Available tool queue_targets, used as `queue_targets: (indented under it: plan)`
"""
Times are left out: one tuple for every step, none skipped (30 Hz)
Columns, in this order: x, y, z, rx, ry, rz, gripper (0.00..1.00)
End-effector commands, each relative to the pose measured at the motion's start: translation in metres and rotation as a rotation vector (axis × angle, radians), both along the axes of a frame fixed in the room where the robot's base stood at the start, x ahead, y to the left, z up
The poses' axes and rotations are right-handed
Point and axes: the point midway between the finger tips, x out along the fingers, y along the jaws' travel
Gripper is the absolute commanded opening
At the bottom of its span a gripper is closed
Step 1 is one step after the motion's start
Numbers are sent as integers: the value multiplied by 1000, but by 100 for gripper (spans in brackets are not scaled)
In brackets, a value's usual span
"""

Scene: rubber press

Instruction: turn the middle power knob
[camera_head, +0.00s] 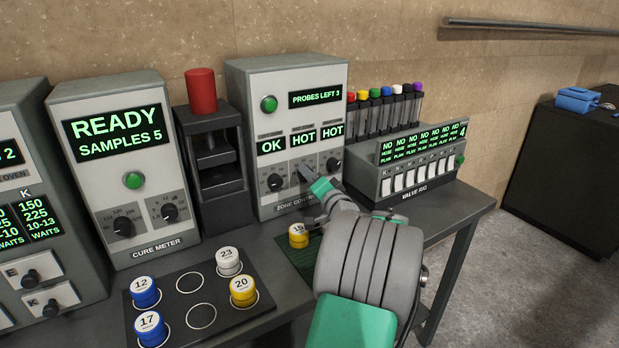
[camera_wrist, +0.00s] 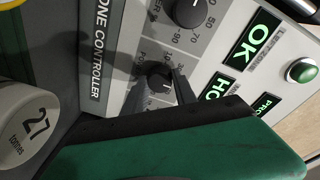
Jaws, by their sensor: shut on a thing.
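The zone controller (camera_head: 292,130) is a light grey box with three dark knobs in a row under displays reading OK, HOT and HOT. The left knob (camera_head: 275,182) and right knob (camera_head: 333,163) show clearly. My gripper (camera_head: 306,172) covers most of the middle power knob in the head view. In the wrist view the middle knob (camera_wrist: 158,75) is a dark round dial with a white mark, below the first HOT display. My gripper's two grey fingers (camera_wrist: 160,92) stand on either side of it, shut on it.
A yellow-sided pot (camera_head: 298,236) stands on a green mat in front of the controller, close to my wrist. The valve rig (camera_head: 420,165) stands at right, a black press with a red top (camera_head: 213,165) at left. A tray (camera_head: 190,283) holds several numbered pots.

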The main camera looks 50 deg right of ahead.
Motion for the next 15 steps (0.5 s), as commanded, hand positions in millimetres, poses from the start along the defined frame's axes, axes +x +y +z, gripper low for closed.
queue_targets:
  plan:
    - [0,0,-1,-2,1,0,0]
    - [0,0,-1,-4,1,0,0]
    - [0,0,-2,-7,3,0,0]
    - [0,0,-2,-11,4,-1,0]
    - [0,0,-2,-17,5,0,0]
    - [0,0,-3,-26,7,-1,0]
    - [0,0,-4,-35,10,0,0]
    - [0,0,-4,-45,12,0,0]
    - [0,0,-5,-61,17,-1,0]
    - [0,0,-6,-75,21,-2,0]
    - [0,0,-7,-90,25,-1,0]
    - [0,0,-8,-112,32,0,0]
    - [0,0,-8,-132,37,0,0]
    - [0,0,-9,-151,43,0,0]
    - [0,0,-9,-180,50,0,0]
